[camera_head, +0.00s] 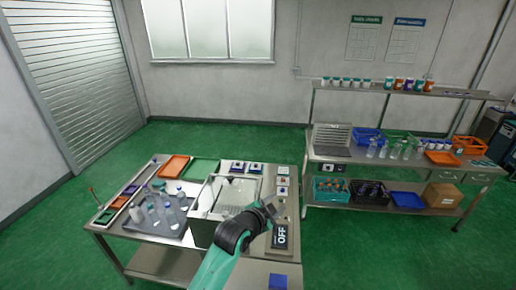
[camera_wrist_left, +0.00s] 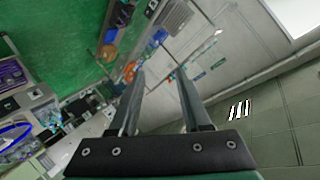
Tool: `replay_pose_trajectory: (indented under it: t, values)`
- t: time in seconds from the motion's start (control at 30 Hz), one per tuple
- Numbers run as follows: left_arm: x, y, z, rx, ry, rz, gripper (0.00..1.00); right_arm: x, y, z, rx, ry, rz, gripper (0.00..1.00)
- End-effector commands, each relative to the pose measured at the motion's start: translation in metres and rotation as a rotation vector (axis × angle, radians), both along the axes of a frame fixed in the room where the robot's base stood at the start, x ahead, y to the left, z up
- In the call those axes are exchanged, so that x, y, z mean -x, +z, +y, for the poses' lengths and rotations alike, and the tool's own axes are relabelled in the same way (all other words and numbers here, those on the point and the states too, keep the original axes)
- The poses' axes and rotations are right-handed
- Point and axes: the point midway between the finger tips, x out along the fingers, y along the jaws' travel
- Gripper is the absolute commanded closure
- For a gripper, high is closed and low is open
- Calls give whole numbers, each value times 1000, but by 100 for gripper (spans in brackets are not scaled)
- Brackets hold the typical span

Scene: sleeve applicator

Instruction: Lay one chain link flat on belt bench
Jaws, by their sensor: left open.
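I cannot make out a chain link in either view. A metal workbench (camera_head: 140,236) stands in the foreground of the head view. I cannot tell whether it is the belt bench. My left gripper (camera_head: 269,208) is over the right part of this bench, beside a dark panel marked OFF (camera_head: 281,237). In the left wrist view the left gripper (camera_wrist_left: 160,73) has its two fingers wide apart, with nothing between them. That view looks out across the room, towards shelving and the wall. My right gripper is in neither view.
A boxy metal machine (camera_head: 212,200) stands mid-bench. Left of it are a dark tray (camera_head: 150,223) with bottles and an orange tray (camera_head: 173,167). A blue block (camera_head: 278,281) sits at the bottom edge. A second bench (camera_head: 340,152) with crates stands at right; green floor lies between.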

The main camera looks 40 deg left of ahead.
Motion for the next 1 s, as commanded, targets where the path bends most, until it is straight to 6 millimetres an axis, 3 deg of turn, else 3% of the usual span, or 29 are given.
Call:
replay_pose_trajectory:
  t: [0.03,0.13,0.2,0.3,0.4,0.5,0.6,1.0]
  values:
    - [-3,61,-17,41,-6,-144,52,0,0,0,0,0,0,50]
    - [14,175,-52,157,-34,-420,52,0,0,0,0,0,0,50]
    - [43,249,-76,253,-76,-611,52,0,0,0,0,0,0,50]
    - [104,338,-105,399,-161,-861,52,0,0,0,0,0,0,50]
    - [167,396,-125,528,-255,-1050,52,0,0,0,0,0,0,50]
    - [212,425,-134,615,-324,-1164,52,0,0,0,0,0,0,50]
    - [233,436,-138,654,-358,-1212,52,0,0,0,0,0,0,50]
    - [234,437,-138,657,-360,-1216,52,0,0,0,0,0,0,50]
